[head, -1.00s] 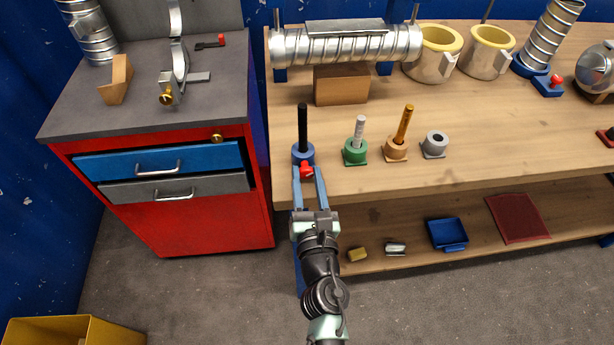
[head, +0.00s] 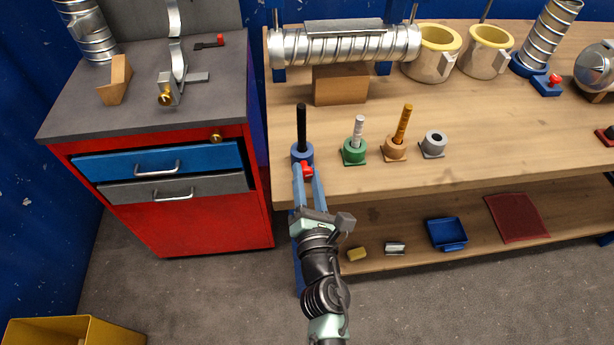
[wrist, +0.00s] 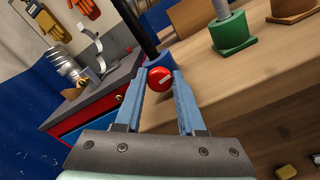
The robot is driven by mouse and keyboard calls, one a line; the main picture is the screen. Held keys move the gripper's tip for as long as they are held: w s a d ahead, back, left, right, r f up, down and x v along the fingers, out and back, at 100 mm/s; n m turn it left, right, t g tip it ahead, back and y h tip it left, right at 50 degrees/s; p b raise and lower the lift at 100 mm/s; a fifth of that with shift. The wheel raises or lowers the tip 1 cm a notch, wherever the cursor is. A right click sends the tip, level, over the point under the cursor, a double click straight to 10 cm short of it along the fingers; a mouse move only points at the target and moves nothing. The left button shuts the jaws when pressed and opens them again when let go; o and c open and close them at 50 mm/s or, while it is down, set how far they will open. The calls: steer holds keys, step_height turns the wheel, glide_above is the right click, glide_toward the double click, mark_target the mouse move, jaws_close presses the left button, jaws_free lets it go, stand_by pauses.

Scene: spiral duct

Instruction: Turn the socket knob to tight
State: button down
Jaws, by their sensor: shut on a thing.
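The red socket knob (head: 308,171) is on the front of the blue socket (head: 302,152), at the front edge of the wooden bench. A black rod (head: 301,125) stands upright in this socket. My gripper (head: 306,177) is shut on the knob, one blue finger on each side. In the wrist view the round red knob (wrist: 160,78) shows between the fingertips, with a pale mark on its face. The blue socket (wrist: 157,62) is right behind it there. I cannot tell from the mark whether the knob is tight.
A green socket (head: 354,152), an orange socket (head: 394,148) and a grey socket (head: 433,144) stand to the right on the bench (head: 480,150). A red cabinet (head: 215,215) is close on the left.

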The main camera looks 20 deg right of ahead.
steer(key=c, duration=0.5)
jaws_free()
